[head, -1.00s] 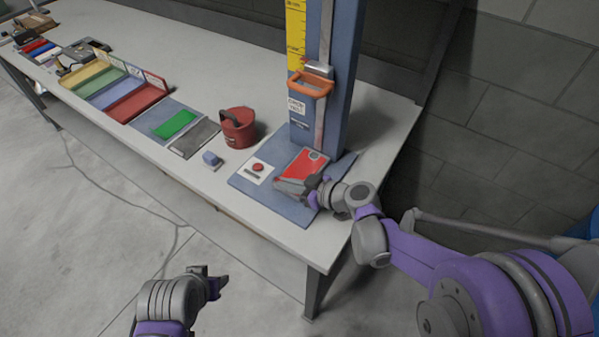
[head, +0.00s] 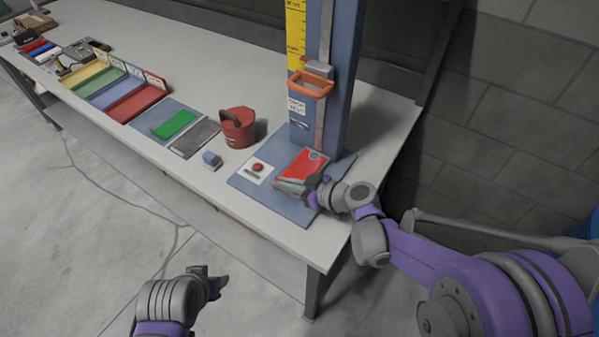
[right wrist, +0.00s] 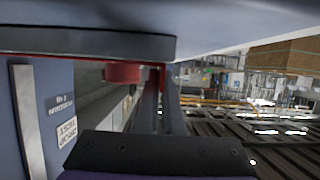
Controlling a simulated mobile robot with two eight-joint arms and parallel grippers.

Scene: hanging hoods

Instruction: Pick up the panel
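The red panel (head: 303,164), with a grey near edge, is at the blue base plate (head: 247,192) in front of the blue column. I cannot tell whether it rests on the plate or is slightly raised. My right gripper (head: 308,188) is at the panel's near right end; its fingers are partly hidden, so its grip is unclear. In the right wrist view, a dark slab edge with a red line (right wrist: 85,44), apparently the panel, crosses the top. My left gripper (head: 213,280) hangs empty in front of the table, fingers apart.
The blue column (head: 341,100) with an orange handle (head: 310,85) stands behind the panel. A white card with a red button (head: 258,168), a blue block (head: 211,160) and a red container (head: 238,128) are to the left. Coloured trays lie farther left.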

